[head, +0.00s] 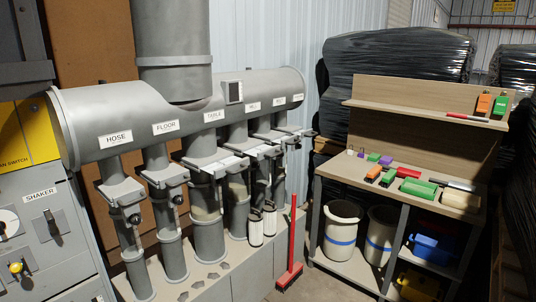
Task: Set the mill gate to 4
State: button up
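A grey duct manifold (88,125) runs across the left half of the head view, with several branch pipes dropping from it. Its readable labels are HOSE (118,138), FLOOR (165,127) and TABLE (213,116). Smaller labels farther right, such as the fourth label (252,106), are too small to read, so I cannot tell which gate is the mill's. Each branch has a slide gate with a pale plate, such as the HOSE gate (120,192) and the TABLE gate (217,163). Gate scale marks and settings are too small to read. My gripper is not in view.
A grey panel labelled SHAKER (40,194) stands at left. A red broom (293,235) stands on the floor before the pipes. At right, a wooden workbench (400,190) carries tools and coloured blocks, with white buckets (341,230) below. Some floor shows between pipes and bench.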

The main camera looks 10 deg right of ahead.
aim_at(262, 152)
jog(key=z, duration=0.05)
jog(key=k, duration=0.65)
jog(key=u, duration=0.25)
jog(key=i, duration=0.3)
jog(key=u, duration=0.7)
jog(key=i, duration=1.15)
jog(key=u, duration=0.05)
